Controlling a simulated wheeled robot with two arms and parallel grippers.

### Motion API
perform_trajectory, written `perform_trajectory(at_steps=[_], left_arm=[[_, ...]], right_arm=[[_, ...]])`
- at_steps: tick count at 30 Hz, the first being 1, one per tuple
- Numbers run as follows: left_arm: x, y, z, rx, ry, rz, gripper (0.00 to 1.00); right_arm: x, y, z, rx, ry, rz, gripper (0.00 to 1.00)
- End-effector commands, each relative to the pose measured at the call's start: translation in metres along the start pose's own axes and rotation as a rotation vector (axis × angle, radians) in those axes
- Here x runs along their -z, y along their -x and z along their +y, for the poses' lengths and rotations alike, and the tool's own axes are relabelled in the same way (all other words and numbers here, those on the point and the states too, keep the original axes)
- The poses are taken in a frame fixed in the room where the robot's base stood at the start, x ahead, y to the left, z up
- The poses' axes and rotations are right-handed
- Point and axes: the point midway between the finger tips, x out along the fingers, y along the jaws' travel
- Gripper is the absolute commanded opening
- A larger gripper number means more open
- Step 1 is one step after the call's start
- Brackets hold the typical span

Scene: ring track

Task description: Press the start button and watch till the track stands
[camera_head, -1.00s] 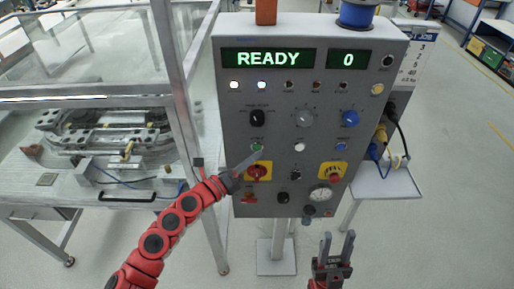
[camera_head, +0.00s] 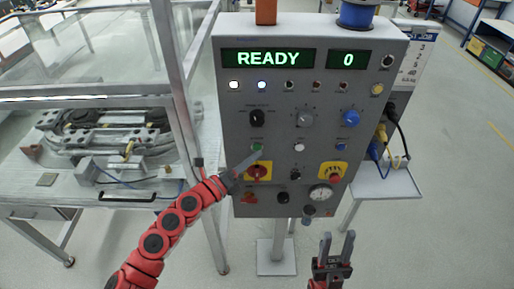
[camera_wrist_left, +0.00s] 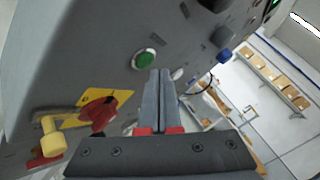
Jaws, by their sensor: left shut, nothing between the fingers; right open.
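The grey control panel (camera_head: 280,110) stands in front of me. Its display (camera_head: 268,59) reads READY and a second display (camera_head: 347,59) reads 0. The green button (camera_head: 257,147) sits at the panel's left, above a red and yellow switch (camera_head: 258,171). My left gripper (camera_head: 258,154) is shut and empty, its tips close to the green button. In the left wrist view the green button (camera_wrist_left: 145,59) shows just beyond and left of the closed fingertips (camera_wrist_left: 160,73); I cannot tell whether they touch. My right gripper (camera_head: 338,246) is open and empty below the panel.
A fenced table with track machinery (camera_head: 118,140) stands at the left, behind a metal post (camera_head: 180,90). A red emergency stop (camera_head: 334,172) and a blue knob (camera_head: 351,117) are on the panel's right. A side shelf (camera_head: 388,182) with cables is at the right.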

Motion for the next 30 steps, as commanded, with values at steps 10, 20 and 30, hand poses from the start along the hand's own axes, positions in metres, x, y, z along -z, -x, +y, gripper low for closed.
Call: perform_trajectory(at_steps=[10,20,30], left_arm=[[-0.0037,-0.0056,0.0053,-0.001,0.000,0.000,0.00],[-0.0043,-0.0059,0.0045,0.000,0.000,0.000,0.00],[-0.0055,-0.0083,0.0066,0.000,0.001,0.001,0.00]], right_arm=[[-0.0012,0.0070,-0.0004,0.000,0.000,0.000,0.41],[-0.0011,0.0065,-0.0003,0.000,0.000,0.000,0.41],[-0.0015,0.0091,-0.0005,0.000,0.000,0.000,0.41]])
